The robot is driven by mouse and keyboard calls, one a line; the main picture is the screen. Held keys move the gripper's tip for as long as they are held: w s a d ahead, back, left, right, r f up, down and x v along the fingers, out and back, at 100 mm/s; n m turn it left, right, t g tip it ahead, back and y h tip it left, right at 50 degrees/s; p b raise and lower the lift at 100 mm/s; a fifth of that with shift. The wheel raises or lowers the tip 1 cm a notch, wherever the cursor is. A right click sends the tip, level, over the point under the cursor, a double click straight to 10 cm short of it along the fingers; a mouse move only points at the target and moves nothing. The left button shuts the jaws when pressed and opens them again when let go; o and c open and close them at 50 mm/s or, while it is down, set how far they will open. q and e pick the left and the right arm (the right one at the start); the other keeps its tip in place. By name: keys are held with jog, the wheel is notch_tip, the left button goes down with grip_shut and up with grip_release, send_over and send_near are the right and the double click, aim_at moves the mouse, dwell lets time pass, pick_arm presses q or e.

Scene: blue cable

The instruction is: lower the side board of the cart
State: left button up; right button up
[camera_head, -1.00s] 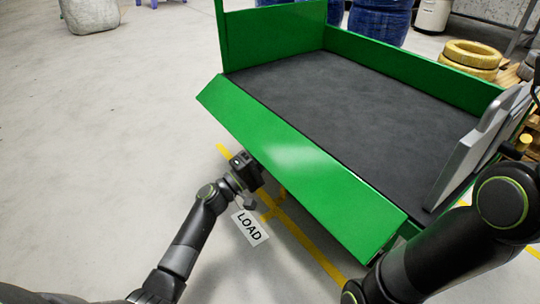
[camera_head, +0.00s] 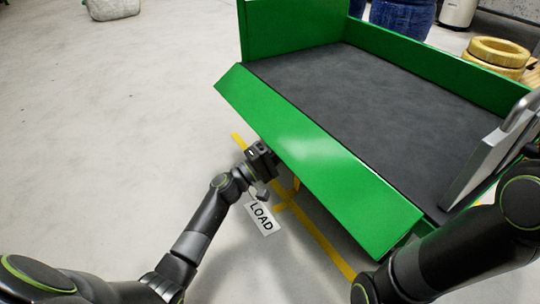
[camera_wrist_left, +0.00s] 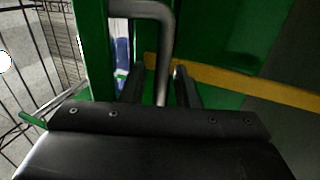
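The cart's green side board (camera_head: 310,155) slants outward and down from the near edge of the dark cart bed (camera_head: 370,105) in the head view. My left gripper (camera_head: 268,155) is at the board's outer lower edge, partly hidden by it. In the left wrist view, its two dark fingers (camera_wrist_left: 160,88) are apart, with a grey bent bar (camera_wrist_left: 166,45) running down between them. I cannot tell whether they touch the bar. My right arm crosses the lower right of the head view; its gripper is out of frame.
A grey panel with a handle (camera_head: 492,155) stands at the cart's right end. A LOAD sign (camera_head: 262,218) and yellow floor lines (camera_head: 325,247) lie below the board. Open floor (camera_head: 110,130) stretches left. A wire mesh (camera_wrist_left: 50,50) shows in the left wrist view.

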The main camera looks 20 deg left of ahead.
pick_arm(q)
jog(key=p+v, duration=0.3)
jog(key=v, duration=1.4)
jog(key=shift+p, duration=0.3)
jog(key=shift+s+f, duration=0.1)
jog(key=shift+f, duration=0.05)
jog(key=shift+c, duration=0.4)
